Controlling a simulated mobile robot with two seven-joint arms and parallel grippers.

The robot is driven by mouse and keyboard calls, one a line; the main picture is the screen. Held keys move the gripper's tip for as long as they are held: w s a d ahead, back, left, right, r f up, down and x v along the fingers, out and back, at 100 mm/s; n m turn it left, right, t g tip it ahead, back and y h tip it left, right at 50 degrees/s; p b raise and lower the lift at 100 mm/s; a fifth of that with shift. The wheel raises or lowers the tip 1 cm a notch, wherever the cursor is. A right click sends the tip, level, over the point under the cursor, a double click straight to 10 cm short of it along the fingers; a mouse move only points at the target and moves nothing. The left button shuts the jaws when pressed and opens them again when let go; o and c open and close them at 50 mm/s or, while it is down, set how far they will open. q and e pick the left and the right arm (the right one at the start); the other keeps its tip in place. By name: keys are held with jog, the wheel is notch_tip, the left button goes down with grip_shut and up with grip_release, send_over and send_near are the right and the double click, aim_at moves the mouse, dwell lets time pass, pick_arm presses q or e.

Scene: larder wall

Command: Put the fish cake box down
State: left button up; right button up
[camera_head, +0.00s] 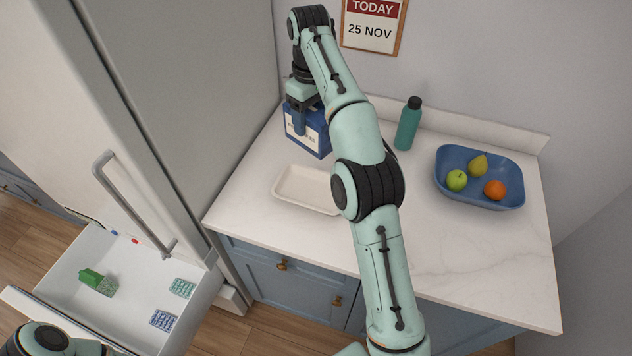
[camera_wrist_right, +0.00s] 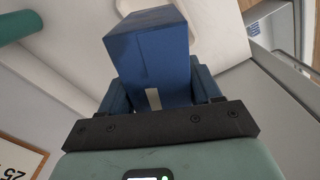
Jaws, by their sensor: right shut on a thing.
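The fish cake box (camera_head: 318,140) is dark blue with a pale label. It is at the back left of the white counter, near the fridge side. My right gripper (camera_head: 300,118) is shut on it from above. In the right wrist view the box (camera_wrist_right: 152,60) sits between the two blue fingers of my right gripper (camera_wrist_right: 160,92). I cannot tell whether its underside touches the counter. My left arm shows only as a link at the lower left of the head view; its gripper is out of view.
A cream tray (camera_head: 290,197) lies in front of the box. A teal bottle (camera_head: 408,125) and a blue fruit bowl (camera_head: 455,200) stand to the right. The fridge's lower drawer (camera_head: 135,308) is open with several packs inside. Free counter (camera_head: 470,255) lies at the front right.

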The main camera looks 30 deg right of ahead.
aim_at(311, 143)
notch_tip(311, 143, down, 20)
jog(key=shift+r, duration=0.1)
dwell(0.5)
jog(key=o, duration=1.4)
jog(key=shift+a+f, duration=0.1)
jog(key=shift+f, duration=0.1)
jog(key=shift+c, duration=0.2)
notch_tip(311, 143, up, 12)
jog(key=shift+r, duration=0.2)
jog(key=shift+s, duration=0.1)
